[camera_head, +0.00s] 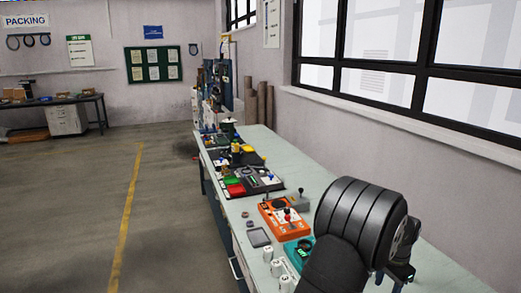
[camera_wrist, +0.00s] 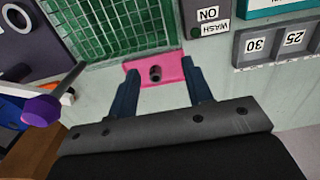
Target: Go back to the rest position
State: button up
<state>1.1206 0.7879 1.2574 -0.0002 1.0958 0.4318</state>
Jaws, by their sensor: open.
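In the wrist view my gripper (camera_wrist: 161,71) is open, with its two dark blue fingers spread apart. Nothing is seen clamped. In the head view, dark arm parts at the lower right hide part of the bench, and I cannot make out my fingertips there.
A green mesh basket (camera_wrist: 110,30) lies beyond the pink plate. The long workbench (camera_head: 290,150) holds an orange device (camera_head: 283,218) and several others. The floor at left is open.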

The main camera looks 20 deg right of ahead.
jog(key=w+a+r+n, duration=0.3)
jog(key=w+a+n, duration=0.5)
jog(key=w+a, duration=1.7)
jog(key=a, duration=0.4)
jog(key=shift+w+a, duration=0.25)
jog(key=shift+w, duration=0.05)
dwell(1.4)
